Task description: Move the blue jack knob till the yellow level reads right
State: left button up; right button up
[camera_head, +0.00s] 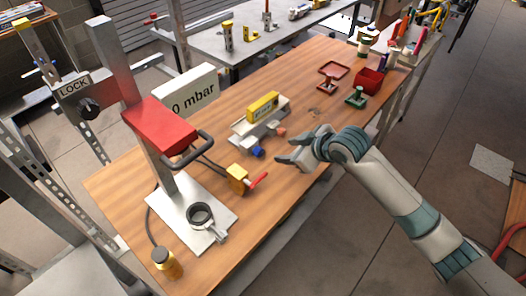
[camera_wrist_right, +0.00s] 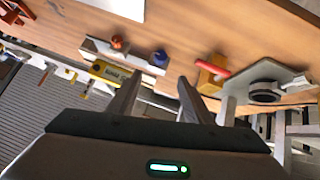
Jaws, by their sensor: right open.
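The yellow level (camera_head: 262,107) lies on top of a pale jack platform (camera_head: 245,131) in the middle of the wooden table. Its reading is too small to make out. The blue jack knob (camera_head: 257,151) is at the platform's near side, with an orange-red knob (camera_head: 281,132) to its right. My right gripper (camera_head: 283,150) is open and empty, just right of the blue knob and apart from it. In the wrist view the blue knob (camera_wrist_right: 158,58) shows beyond the gap between the fingertips (camera_wrist_right: 157,78), and the yellow level (camera_wrist_right: 108,72) is partly behind a finger. My left gripper is not in view.
A yellow valve (camera_head: 238,179) with a red handle sits left of my gripper. A red press stand (camera_head: 160,130) with a metal cup (camera_head: 200,215) takes the table's left end. A red bin (camera_head: 369,80) and green stand (camera_head: 355,97) are at the far right.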

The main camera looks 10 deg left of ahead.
aim_at(261, 152)
jog(key=p+x, duration=0.3)
jog(key=x, duration=1.2)
jog(key=shift+a+p, duration=0.15)
jog(key=shift+p, duration=0.25)
jog(key=shift+x, duration=1.1)
jog(key=c, duration=1.1)
jog(key=shift+o, duration=0.2)
